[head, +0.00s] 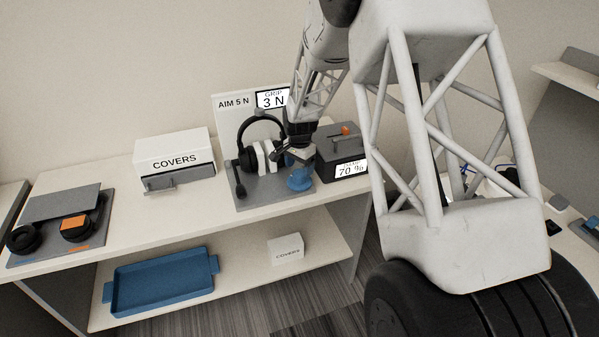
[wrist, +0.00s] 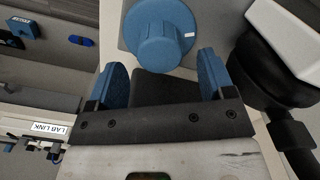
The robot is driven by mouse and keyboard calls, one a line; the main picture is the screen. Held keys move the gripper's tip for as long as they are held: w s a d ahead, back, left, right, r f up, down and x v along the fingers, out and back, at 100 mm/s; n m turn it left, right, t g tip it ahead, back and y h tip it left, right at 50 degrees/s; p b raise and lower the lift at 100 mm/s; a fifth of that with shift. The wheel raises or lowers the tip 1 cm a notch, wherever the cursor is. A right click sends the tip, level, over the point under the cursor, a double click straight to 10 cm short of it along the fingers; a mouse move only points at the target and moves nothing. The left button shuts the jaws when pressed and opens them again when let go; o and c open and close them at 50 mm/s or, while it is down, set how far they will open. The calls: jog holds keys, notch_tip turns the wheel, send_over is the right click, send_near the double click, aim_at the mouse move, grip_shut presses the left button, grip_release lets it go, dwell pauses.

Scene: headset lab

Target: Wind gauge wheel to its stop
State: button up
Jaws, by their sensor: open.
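The blue gauge wheel (head: 300,182) stands on the grey base of the gauge stand, in front of the headset (head: 247,158). In the wrist view the wheel (wrist: 165,22) shows a broad flange with a small white mark and a narrower round hub. My gripper (head: 297,160) is close above the wheel in the head view. In the wrist view my gripper (wrist: 164,78) has its two blue fingertips wide apart with nothing between them; the hub lies just ahead of the gap. The gauge screen (head: 272,98) reads GRIP 3 N beside a sign AIM 5 N.
A dark grey box (head: 341,150) with an orange knob and a 70 % screen stands close right of the wheel. A white COVERS box (head: 175,155) is left. A grey mat (head: 60,240) holds round pads. A blue tray (head: 160,285) lies on the lower shelf.

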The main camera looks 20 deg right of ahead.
aim_at(299, 171)
jog(key=shift+r, duration=2.25)
jog(key=n, duration=0.7)
jog(key=shift+w+f, duration=0.1)
jog(key=shift+f, duration=0.05)
jog(key=n, duration=0.8)
jog(key=shift+w+f, duration=0.1)
jog(key=shift+f, duration=0.1)
jog(key=shift+f, duration=3.8)
